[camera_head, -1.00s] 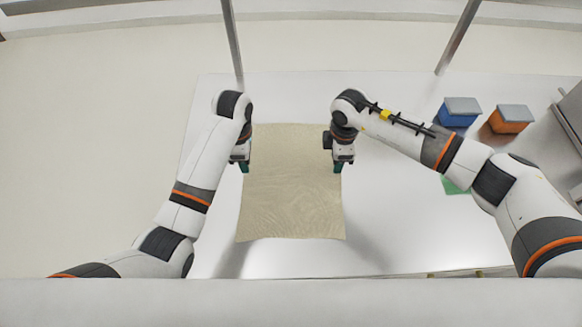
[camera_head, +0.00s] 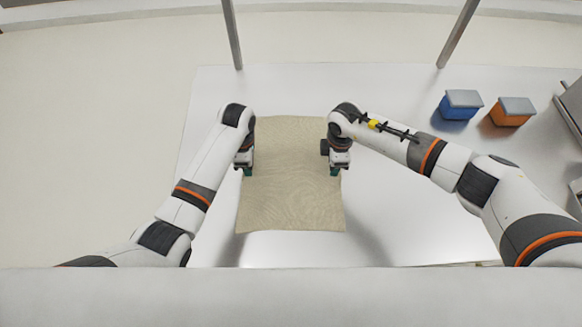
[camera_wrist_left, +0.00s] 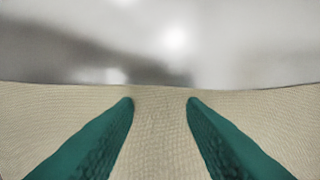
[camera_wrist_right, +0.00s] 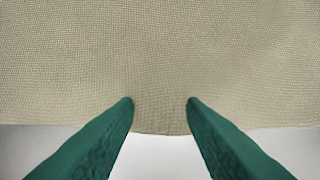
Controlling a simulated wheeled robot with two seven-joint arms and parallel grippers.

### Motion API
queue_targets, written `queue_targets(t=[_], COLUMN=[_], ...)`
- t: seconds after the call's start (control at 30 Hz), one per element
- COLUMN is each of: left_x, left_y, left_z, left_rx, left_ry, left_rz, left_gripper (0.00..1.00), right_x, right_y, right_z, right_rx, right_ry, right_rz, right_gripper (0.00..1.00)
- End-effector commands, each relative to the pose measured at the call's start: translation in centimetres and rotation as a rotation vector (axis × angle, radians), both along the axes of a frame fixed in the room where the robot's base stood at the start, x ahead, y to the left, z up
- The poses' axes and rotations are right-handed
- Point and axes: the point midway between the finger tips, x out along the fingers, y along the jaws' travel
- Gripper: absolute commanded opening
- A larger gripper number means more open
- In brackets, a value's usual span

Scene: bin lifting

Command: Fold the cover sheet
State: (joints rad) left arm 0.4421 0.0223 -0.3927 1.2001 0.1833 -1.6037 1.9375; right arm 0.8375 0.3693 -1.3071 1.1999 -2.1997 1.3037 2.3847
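The cover sheet (camera_head: 290,190) is beige and woven, and lies spread over the white table in the head view. My left gripper (camera_head: 246,173) is over its left edge, and my right gripper (camera_head: 335,173) over its right edge. In both wrist views the green fingers are apart, at the left gripper (camera_wrist_left: 160,103) and the right gripper (camera_wrist_right: 160,103). The sheet's edge shows beyond the left fingertips (camera_wrist_left: 160,120) and between the right fingers (camera_wrist_right: 160,60). I cannot tell whether the fingers touch the cloth. Nothing is visibly gripped.
A blue box (camera_head: 459,112) and an orange box (camera_head: 511,118), both with grey lids, stand at the right on the white table (camera_head: 390,95). A grey metal object (camera_head: 572,105) is at the far right. Two metal posts rise behind the table. The table behind the sheet is clear.

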Motion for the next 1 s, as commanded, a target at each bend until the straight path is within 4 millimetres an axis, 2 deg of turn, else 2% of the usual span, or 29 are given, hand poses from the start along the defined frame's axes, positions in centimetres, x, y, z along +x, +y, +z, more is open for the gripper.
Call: queue_targets(t=[0.07, 0.43, 1.0], left_x=[-0.06, -0.07, -0.08], left_y=[0.02, 0.02, 0.06], left_z=[-0.06, -0.07, 0.42], left_rx=[0.0, 0.001, 0.001], left_ry=[0.002, 0.002, 0.003], left_rz=[0.0, 0.0, 0.0], left_gripper=[0.3, 0.0, 0.0], right_x=[-0.05, -0.05, -0.05], right_y=[-0.04, -0.06, -0.09], right_z=[-0.05, -0.05, 0.44], right_rx=[-0.001, -0.001, -0.002], right_ry=[0.001, 0.001, 0.001], right_rz=[0.0, -0.001, -0.001], right_gripper=[0.3, 0.0, 0.0])
